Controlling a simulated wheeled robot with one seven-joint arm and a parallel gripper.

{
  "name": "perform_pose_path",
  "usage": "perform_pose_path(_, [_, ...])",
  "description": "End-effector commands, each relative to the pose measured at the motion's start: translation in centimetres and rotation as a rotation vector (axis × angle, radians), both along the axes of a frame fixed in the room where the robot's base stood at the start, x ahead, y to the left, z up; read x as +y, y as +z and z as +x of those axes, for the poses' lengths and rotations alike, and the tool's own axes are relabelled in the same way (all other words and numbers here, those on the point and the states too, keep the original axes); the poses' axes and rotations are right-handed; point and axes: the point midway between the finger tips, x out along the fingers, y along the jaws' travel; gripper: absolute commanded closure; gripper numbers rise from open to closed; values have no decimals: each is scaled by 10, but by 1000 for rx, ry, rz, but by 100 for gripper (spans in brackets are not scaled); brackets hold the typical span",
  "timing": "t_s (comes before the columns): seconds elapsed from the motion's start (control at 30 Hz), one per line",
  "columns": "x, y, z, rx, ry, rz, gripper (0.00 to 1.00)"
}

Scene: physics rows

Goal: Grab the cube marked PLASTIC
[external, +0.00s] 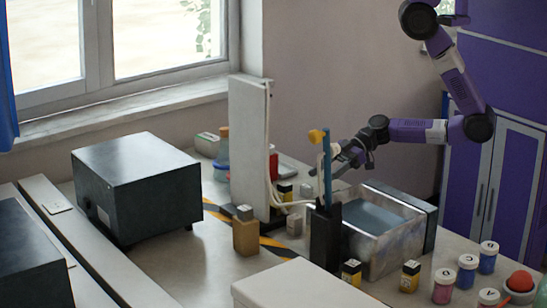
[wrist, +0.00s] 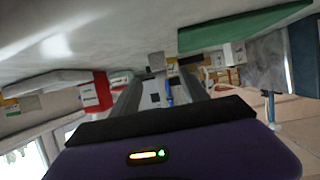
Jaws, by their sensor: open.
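No cube with a readable PLASTIC mark shows in either view. In the external view a small grey cube (external: 244,212) sits on a wooden block (external: 246,238). Another grey cube (external: 294,224) stands on the bench near the black holder, and a further small grey block (external: 306,190) is farther back, below my gripper. My gripper (external: 345,158) is above the bench, behind the metal box. In the wrist view my gripper (wrist: 162,80) has its two fingers apart, with a pale item with dark squares (wrist: 155,97) seen between them; I cannot tell its distance.
An open metal box (external: 385,242) stands at the right, beside a black holder (external: 325,238) with tall tools. A white upright panel (external: 248,150) stands left of my gripper. A dark box (external: 135,180) is farther left. Several small jars (external: 467,270) crowd the front right.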

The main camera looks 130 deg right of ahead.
Motion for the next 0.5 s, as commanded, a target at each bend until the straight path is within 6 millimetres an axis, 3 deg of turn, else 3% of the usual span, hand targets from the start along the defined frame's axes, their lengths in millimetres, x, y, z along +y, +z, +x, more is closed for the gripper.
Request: perform_pose_path(0.5, [-5, -24, 56, 0, -2, 0, 47])
